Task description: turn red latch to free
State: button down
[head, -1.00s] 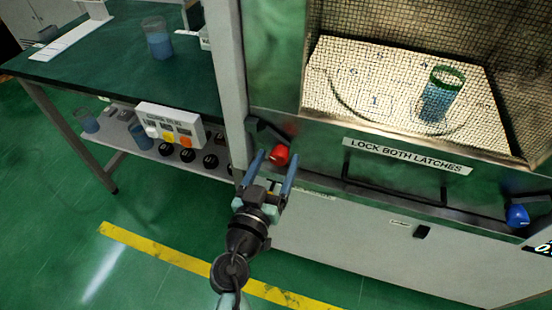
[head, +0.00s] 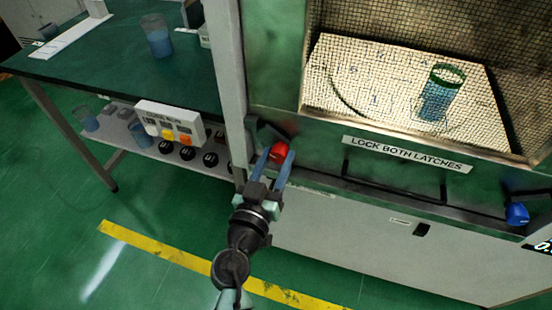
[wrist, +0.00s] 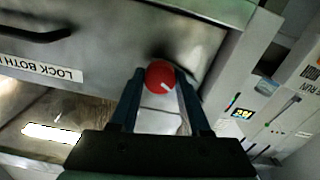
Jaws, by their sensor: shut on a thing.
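The red latch (head: 279,152) is a round red knob at the left end of the cabinet front, below the mesh window. It also shows in the wrist view (wrist: 160,75), with a short white mark on its face. My gripper (head: 272,158) has its two blue fingers on either side of the knob and is shut on it. In the wrist view the fingertips (wrist: 158,76) touch the knob's left and right sides. The blue latch (head: 517,214) is at the right end of the front.
A label reading "LOCK BOTH LATCHES" (head: 407,154) and a dark bar handle (head: 395,185) lie between the latches. A blue beaker (head: 437,95) stands behind the mesh. A green-topped bench (head: 110,60) and a grey post (head: 231,90) are at left.

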jog(key=shift+n, duration=0.3)
jog(key=n+b, duration=0.1)
jog(key=n, duration=0.2)
jog(key=shift+n, duration=0.4)
jog(key=n, duration=0.4)
jog(key=shift+n, duration=0.3)
jog(key=n, duration=0.4)
jog(key=n+p, duration=0.1)
jog(key=n, duration=0.3)
jog(key=shift+n, duration=0.3)
jog(key=shift+p, duration=0.3)
jog(key=shift+c, duration=1.8)
grip_release()
